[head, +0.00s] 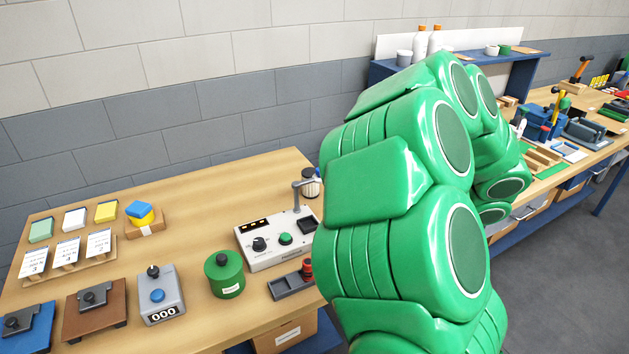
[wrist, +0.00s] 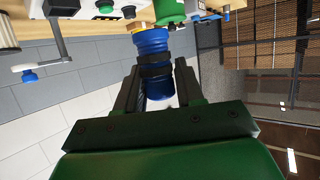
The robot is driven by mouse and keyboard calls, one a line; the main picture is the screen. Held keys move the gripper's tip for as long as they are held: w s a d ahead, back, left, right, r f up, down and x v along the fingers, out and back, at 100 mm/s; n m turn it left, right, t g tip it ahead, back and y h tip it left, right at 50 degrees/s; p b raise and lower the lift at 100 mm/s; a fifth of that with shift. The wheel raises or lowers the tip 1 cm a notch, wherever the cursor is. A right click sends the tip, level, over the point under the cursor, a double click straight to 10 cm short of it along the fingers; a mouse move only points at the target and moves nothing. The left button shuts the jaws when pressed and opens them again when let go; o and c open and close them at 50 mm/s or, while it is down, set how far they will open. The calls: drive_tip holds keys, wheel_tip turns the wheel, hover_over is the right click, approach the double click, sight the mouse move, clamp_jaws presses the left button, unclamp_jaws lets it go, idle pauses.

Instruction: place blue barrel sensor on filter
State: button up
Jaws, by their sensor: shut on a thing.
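The blue barrel sensor (wrist: 151,42), a blue cylinder with dark bands, is between the two fingers of my gripper (wrist: 157,75) in the wrist view. My gripper is shut on it, and it is held up off the table. A pale pleated cylinder with a dark top, which looks like the filter (head: 311,184), stands at the back right of the near bench in the head view. A pleated cylinder, probably the same filter (wrist: 8,34), shows at the left edge of the wrist view, apart from the sensor. My green arm hides the gripper and sensor in the head view.
A white control box (head: 277,242) with a grey post stands beside the filter. A green canister (head: 224,274), a counter box (head: 160,296) and a dark tray (head: 292,285) are on the near bench (head: 205,212). A second bench with tools (head: 560,125) is at right.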

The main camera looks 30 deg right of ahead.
drive_tip(key=w+d+r, duration=0.3)
drive_tip(key=w+r, duration=0.1)
drive_tip(key=w, duration=0.8)
drive_tip(key=w+d+r, duration=0.2)
drive_tip(key=w+r, duration=0.2)
drive_tip(key=w, duration=0.8)
hover_over(310, 172)
drive_tip(key=shift+m+t, duration=0.3)
drive_tip(key=shift+f, duration=6.25)
drive_tip(key=shift+f, duration=0.1)
drive_tip(key=o, duration=1.1)
drive_tip(key=shift+c, duration=0.2)
